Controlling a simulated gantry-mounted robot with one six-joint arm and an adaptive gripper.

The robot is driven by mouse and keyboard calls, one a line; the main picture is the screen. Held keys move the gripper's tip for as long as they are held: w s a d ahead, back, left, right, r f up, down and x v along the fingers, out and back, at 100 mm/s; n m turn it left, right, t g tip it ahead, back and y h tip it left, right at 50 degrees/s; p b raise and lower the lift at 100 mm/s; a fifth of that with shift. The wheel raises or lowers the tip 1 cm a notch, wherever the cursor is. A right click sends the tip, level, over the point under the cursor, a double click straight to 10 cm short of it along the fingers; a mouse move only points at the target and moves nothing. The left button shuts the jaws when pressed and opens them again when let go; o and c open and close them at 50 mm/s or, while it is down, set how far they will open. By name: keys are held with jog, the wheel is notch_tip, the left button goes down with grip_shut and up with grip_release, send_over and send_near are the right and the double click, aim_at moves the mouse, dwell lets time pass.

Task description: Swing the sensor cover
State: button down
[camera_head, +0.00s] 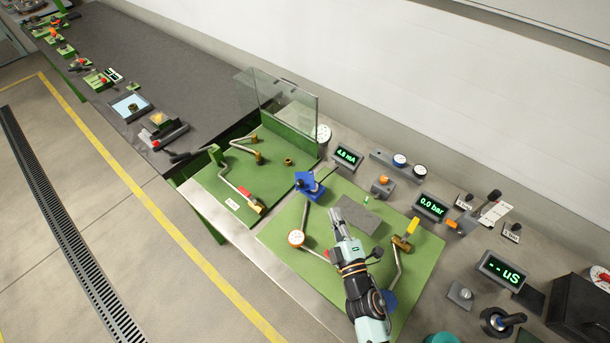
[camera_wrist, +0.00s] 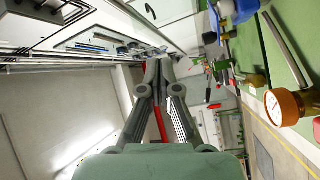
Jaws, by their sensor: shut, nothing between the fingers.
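My gripper (camera_head: 336,214) is shut and empty above the green bench panel (camera_head: 285,237), left of a flat grey plate (camera_head: 363,212). Its closed fingers also show in the wrist view (camera_wrist: 162,66). A blue block (camera_head: 307,186) with a pale, clear flap-like piece (camera_head: 323,173) stands behind the gripper. I cannot tell for sure which piece is the sensor cover. In the wrist view, a blue part (camera_wrist: 240,10) shows at the top right, apart from the fingers. Whether the gripper touches the grey plate is unclear.
A round orange-rimmed gauge (camera_head: 296,238) on a pipe stands left of my gripper. A brass valve with a yellow handle (camera_head: 408,235) stands to the right. Clear upright panels (camera_head: 287,98) stand at the back left. Lit displays (camera_head: 431,206) line the back.

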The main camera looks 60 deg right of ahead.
aim_at(302, 186)
jog(key=s+a+f+n+y+p, duration=0.1)
jog(key=s+a+f+n, duration=0.1)
jog(key=s+a+f+n+t+y+p, duration=0.1)
jog(key=s+a+f+n, duration=0.1)
jog(key=a, duration=0.1)
jog(key=s+a+f+n+t+y+p, duration=0.1)
jog(key=s+a+f+n+p, duration=0.1)
jog(key=s, duration=0.1)
jog(key=shift+a+f+y, duration=0.15)
jog(key=shift+a+y, duration=0.05)
jog(key=shift+y, duration=0.1)
jog(key=b+x, duration=0.4)
jog(key=x, duration=2)
jog(key=shift+d, duration=0.1)
